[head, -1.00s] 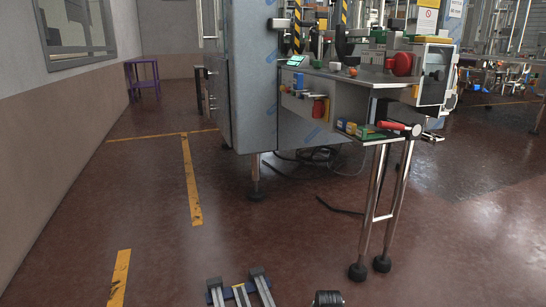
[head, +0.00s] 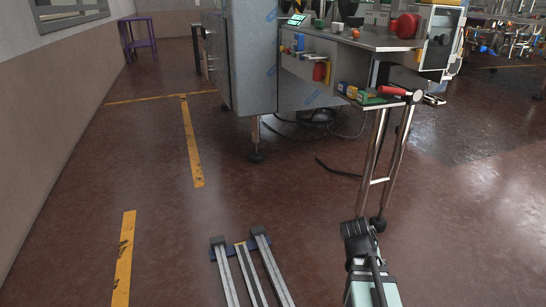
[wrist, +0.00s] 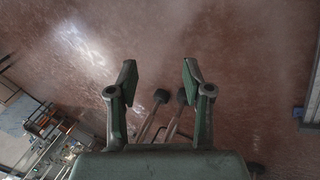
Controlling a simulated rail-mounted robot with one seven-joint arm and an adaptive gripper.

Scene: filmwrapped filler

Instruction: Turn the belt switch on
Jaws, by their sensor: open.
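The machine (head: 245,60) stands at the upper middle of the head view. Its front has a recess with small colored parts, including a red one (head: 319,72), and a small lit green panel (head: 297,20) shows above. A large red round part (head: 404,26) is on the worktop's right. I cannot tell which part is the belt switch. My gripper (wrist: 160,76) is open and empty in the wrist view, with bare floor and machine feet behind it. In the head view my arm shows at the lower right, well below and in front of the machine.
A lower shelf with colored boxes and a red-handled part (head: 392,91) juts out on steel legs (head: 374,165). A cable lies on the floor near them. A purple stand (head: 138,38) is at the far left wall. The floor at left, with yellow lines (head: 192,140), is clear.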

